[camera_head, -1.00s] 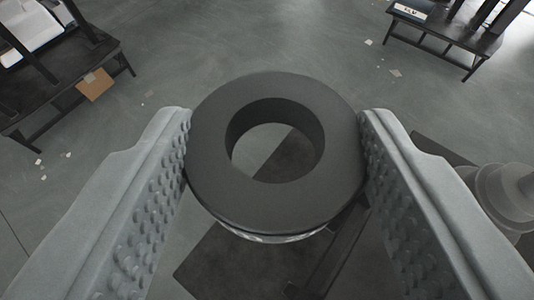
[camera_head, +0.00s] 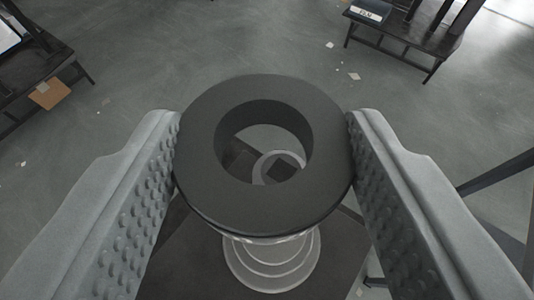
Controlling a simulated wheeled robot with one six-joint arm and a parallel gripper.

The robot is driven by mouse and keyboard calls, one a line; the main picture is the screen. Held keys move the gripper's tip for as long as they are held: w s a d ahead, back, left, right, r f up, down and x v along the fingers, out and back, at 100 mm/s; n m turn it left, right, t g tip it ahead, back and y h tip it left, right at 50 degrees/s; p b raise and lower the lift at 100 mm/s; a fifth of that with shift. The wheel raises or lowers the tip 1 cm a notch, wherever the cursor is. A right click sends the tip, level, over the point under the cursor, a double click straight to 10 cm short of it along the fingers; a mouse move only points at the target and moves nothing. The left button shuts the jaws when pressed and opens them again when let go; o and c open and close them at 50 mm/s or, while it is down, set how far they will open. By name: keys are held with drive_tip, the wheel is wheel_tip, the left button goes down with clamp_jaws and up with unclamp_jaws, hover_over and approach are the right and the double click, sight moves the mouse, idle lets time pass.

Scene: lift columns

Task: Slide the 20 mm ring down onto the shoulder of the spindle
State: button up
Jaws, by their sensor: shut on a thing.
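The dark grey ring (camera_head: 333,150) is held level-looking between the two ribbed fingers of my gripper (camera_head: 264,118), which is shut on its outer sides. Its hole faces the camera. A light grey stepped piece, seemingly the spindle (camera_head: 270,270), stands below the ring, and its round lower tiers show past the ring's near edge. A pale rounded part, likely its upper end, shows through the hole, toward the lower right of the opening. The ring appears above the spindle and apart from it. The ring hides most of the spindle, including the shoulder.
A dark flat surface (camera_head: 190,262) lies under the spindle. A dark bench (camera_head: 405,38) stands at the upper right, and another bench (camera_head: 50,72) with a brown card stands at the upper left. A dark bar (camera_head: 497,172) crosses at right. Grey floor between is mostly open.

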sight(274, 239)
drive_tip(key=shift+w+d+f, duration=0.1)
drive_tip(key=shift+d, duration=0.3)
drive_tip(key=shift+f, duration=6.75)
drive_tip(key=shift+f, duration=0.1)
drive_tip(key=o, duration=1.1)
drive_tip(key=v, duration=1.7)
drive_tip(key=shift+s, duration=0.25)
